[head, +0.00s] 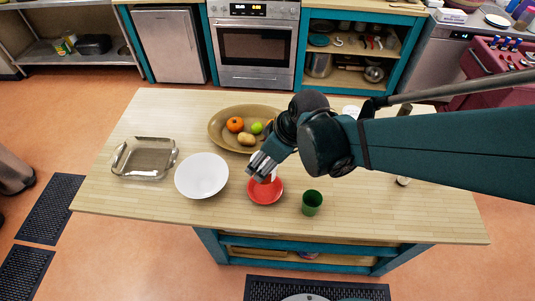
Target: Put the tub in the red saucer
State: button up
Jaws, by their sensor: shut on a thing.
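The red saucer (266,196) lies on the wooden island top near its front edge. My gripper (262,172) points down at the saucer's back rim and overlaps it in the picture. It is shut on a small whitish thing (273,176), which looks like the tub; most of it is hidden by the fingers. I cannot tell whether it touches the saucer.
A white bowl (202,176) stands left of the saucer and a green cup (312,203) to its right. An oval platter (221,129) with fruit lies behind. A glass dish (145,172) is at far left. My arm hides part of the right side.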

jog(key=shift+f, duration=0.1)
jog(key=shift+f+b, duration=0.35)
jog(key=shift+f, duration=2.65)
jog(key=shift+f+b, duration=0.3)
jog(key=shift+f, duration=1.55)
jog(key=shift+f, duration=0.2)
jog(key=o, duration=1.1)
jog(key=shift+r, duration=0.35)
jog(key=p+v, duration=0.1)
jog(key=v, duration=1)
jog(key=shift+d+r+p, duration=0.2)
jog(key=shift+r+p, duration=0.1)
jog(key=shift+p, duration=0.1)
